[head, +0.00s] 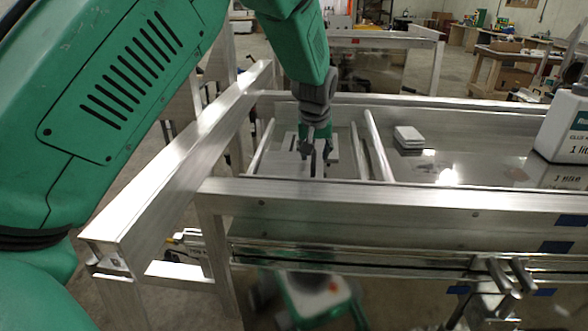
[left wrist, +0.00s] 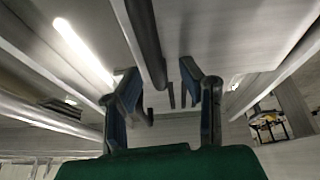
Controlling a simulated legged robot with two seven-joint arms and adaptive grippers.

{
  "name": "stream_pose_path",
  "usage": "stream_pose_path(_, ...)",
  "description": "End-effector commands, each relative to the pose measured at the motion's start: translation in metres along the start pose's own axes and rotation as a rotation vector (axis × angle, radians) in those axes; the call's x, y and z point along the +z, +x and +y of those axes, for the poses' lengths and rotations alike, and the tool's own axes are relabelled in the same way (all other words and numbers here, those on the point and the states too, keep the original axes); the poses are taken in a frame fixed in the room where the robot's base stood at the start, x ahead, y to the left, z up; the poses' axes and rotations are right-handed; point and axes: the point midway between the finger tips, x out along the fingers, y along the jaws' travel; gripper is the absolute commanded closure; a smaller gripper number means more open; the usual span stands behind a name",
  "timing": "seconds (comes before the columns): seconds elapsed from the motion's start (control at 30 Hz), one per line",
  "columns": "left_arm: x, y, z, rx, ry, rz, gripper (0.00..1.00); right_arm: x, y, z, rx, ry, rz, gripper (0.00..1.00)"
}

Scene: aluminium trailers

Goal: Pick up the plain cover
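My left gripper (head: 316,152) points down into the left bay of the aluminium trailer frame, over a pale flat plate (head: 285,158). In the left wrist view its two fingers (left wrist: 163,105) stand apart, with a dark bar beyond them and nothing clearly held. A small stack of white flat pieces (head: 408,134) lies on the trailer's metal deck, right of the gripper and apart from it. I cannot tell which of these is the plain cover. A grey two-pronged part (head: 507,277) at the lower right looks like my right gripper; its opening is unclear.
The near rail (head: 400,208) and the left beam (head: 170,165) stand close around the left arm. Slanted bars (head: 378,148) edge the bay. A white bottle (head: 566,125) stands on the deck at the right. Bare deck lies between the white stack and the bottle.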

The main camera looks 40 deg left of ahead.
Motion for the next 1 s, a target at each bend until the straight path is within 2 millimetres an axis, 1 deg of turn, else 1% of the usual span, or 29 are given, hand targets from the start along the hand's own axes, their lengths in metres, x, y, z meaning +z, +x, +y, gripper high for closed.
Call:
stream_pose_path(0.17,0.0,-0.001,-0.001,0.001,0.0,0.0,0.65,0.0,0.0,0.0,0.0,0.0,0.0,0.6)
stream_pose_path(0.2,0.0,-0.001,-0.001,0.001,0.0,0.0,0.72,0.0,0.0,0.0,0.0,0.0,0.0,0.6)
stream_pose_path(0.27,0.0,0.0,-0.001,0.001,0.0,0.0,0.94,0.0,0.0,0.0,0.0,0.0,0.0,0.6)
stream_pose_path(0.3,0.0,0.0,-0.001,0.001,0.0,0.0,1.0,0.0,0.0,0.0,0.0,0.0,0.0,0.6)
stream_pose_path(0.6,0.0,0.0,0.0,0.0,0.0,0.0,1.0,0.0,0.0,0.0,0.0,0.0,0.0,0.6)
stream_pose_path(0.7,-0.002,-0.004,0.0,0.0,0.0,0.001,1.0,0.0,0.001,0.0,0.0,0.0,0.0,0.6)
stream_pose_path(0.77,-0.005,-0.01,0.0,0.001,0.0,0.001,1.0,0.0,0.001,0.0,0.0,0.0,0.0,0.6)
stream_pose_path(0.87,-0.012,-0.027,0.001,0.001,0.0,0.004,1.0,0.0,0.002,0.0,0.0,0.0,0.0,0.6)
stream_pose_path(1.0,-0.024,-0.055,0.002,0.002,0.0,0.006,1.0,0.0,0.004,0.0,0.0,0.0,0.0,0.6)
